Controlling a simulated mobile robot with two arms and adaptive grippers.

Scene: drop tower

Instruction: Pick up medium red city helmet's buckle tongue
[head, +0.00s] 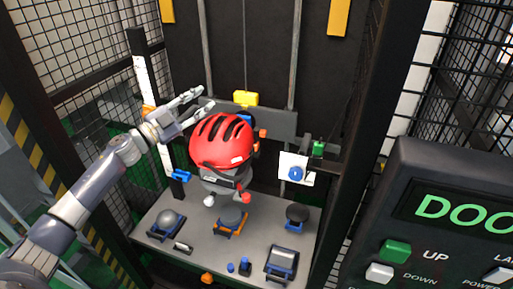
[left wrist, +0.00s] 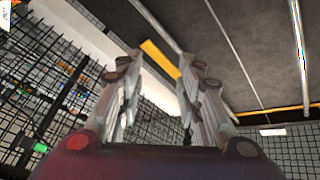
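The red city helmet (head: 222,140) with dark vents sits upright on a grey headform in the drop tower. A dark strap (head: 222,181) runs below its front rim. I cannot make out the buckle tongue at this size. My left gripper (head: 203,98) is at the helmet's upper left, close to the shell, with its fingers pointing right. Its two fingers are apart with nothing between them. In the left wrist view the open fingers (left wrist: 160,75) point up at the tower's back wall and mesh, and no helmet shows there. My right gripper is not in view.
The grey table (head: 190,219) below holds several small fixtures, including a dark tool (head: 282,262) at front right. A yellow block (head: 246,98) hangs behind the helmet. A control panel (head: 450,220) stands at right. Mesh walls and dark posts enclose the sides.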

